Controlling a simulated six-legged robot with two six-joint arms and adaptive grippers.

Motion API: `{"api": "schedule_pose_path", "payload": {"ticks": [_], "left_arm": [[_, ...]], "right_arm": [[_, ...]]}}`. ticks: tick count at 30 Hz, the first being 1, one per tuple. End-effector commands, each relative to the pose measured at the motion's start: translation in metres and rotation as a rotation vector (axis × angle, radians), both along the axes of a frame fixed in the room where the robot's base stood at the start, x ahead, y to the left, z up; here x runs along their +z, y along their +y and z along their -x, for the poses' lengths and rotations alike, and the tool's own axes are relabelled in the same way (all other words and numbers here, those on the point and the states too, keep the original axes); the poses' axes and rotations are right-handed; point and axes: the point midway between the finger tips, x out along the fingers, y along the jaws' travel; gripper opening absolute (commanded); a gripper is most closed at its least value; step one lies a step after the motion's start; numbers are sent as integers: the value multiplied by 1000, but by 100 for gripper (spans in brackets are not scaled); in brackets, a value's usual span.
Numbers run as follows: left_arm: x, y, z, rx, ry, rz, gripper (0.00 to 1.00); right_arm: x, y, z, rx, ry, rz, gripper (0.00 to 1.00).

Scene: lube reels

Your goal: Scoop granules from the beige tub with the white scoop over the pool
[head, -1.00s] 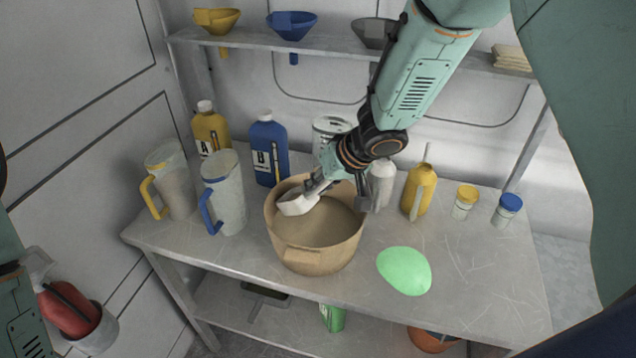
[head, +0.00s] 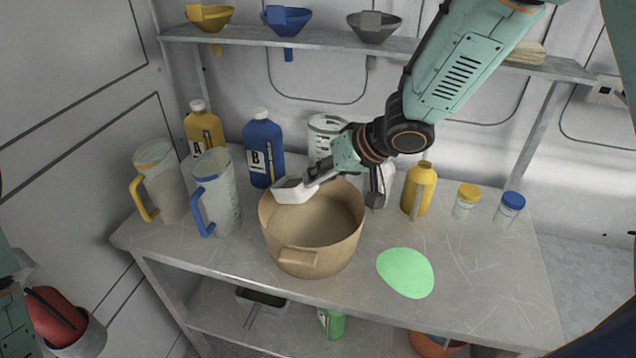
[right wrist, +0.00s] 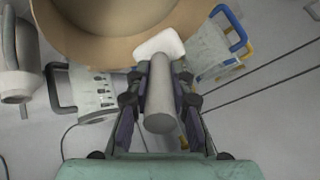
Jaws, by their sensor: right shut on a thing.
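The beige tub (head: 313,257) stands upright on the table with tan granules inside. My right gripper (head: 316,181) is shut on the white scoop (head: 292,193), which sits at the tub's back-left rim, overlapping it in the head view. Whether it touches the rim or holds granules, I cannot tell. In the right wrist view the scoop's grey handle (right wrist: 160,95) lies between the fingers, with the white bowl by the tub's rim (right wrist: 100,50). The green pool (head: 405,273) lies flat on the table right of the tub. My left gripper is out of view.
Two clear jugs, with yellow (head: 143,200) and blue (head: 203,212) handles, stand left of the tub. Bottles A (head: 203,130) and B (head: 262,148) stand behind. A yellow bottle (head: 419,190) and two small jars stand right. The table around the pool is clear.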

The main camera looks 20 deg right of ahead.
Motion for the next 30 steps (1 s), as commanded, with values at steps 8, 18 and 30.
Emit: {"api": "schedule_pose_path", "payload": {"ticks": [8,18,30], "left_arm": [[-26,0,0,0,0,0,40],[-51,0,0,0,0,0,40],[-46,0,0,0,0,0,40]], "right_arm": [[5,-5,6,-1,-68,-52,0],[17,-13,17,-2,-168,-131,0],[50,-20,26,-1,-250,-192,0]]}}
